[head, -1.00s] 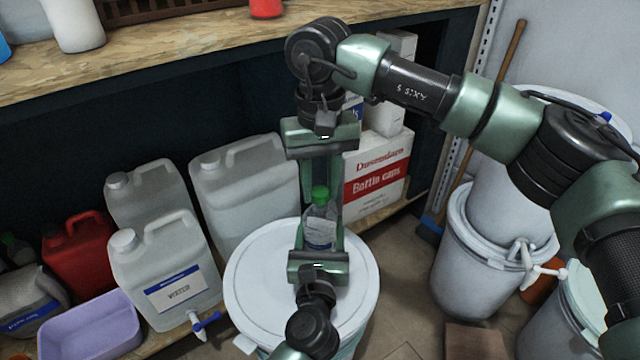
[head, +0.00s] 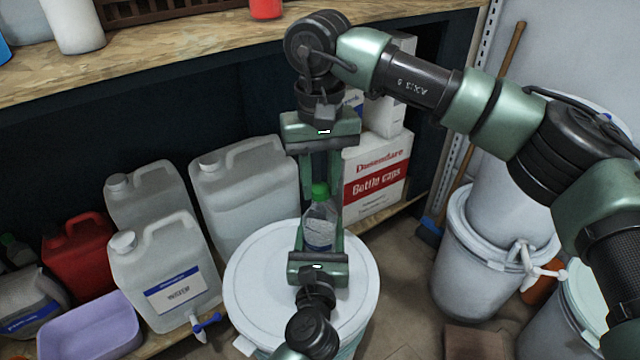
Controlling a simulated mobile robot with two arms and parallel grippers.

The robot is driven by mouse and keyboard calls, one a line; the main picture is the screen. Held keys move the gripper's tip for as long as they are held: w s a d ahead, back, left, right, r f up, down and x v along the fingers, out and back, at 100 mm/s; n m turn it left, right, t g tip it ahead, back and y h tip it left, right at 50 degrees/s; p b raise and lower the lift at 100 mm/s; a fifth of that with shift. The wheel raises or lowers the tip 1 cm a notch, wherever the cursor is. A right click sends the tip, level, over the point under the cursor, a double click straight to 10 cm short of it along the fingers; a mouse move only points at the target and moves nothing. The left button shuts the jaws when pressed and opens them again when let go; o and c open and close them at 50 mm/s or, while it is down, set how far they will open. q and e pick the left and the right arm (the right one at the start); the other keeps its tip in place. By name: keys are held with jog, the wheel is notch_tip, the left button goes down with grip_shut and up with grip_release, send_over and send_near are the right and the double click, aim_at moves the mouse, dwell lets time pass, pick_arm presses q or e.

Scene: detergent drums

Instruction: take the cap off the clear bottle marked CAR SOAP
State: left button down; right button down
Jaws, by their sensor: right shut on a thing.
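The clear bottle (head: 320,228) with a pale label stands upright in front of the white drum lid. Its green cap (head: 320,190) is on its neck. The label's words are too small to read. My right gripper (head: 320,185) comes down from above, and its fingers are shut on the cap from both sides. My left gripper (head: 320,238) comes up from below, its fingers along both sides of the bottle's body, apparently shut on it. I cannot tell whether the bottle touches the lid, as my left gripper hides its foot.
The white drum (head: 255,265) stands beneath my grippers. Grey-white jugs (head: 180,265), a red can (head: 78,250) and a lilac tub (head: 90,325) are at left. A bottle caps carton (head: 378,175) stands behind at right. Lidded buckets (head: 485,270) stand at right.

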aim_at(320, 188)
jog(key=shift+r, duration=0.6)
jog(key=shift+r, duration=2)
pick_arm(q)
jog(key=shift+c, duration=1.8)
grip_release()
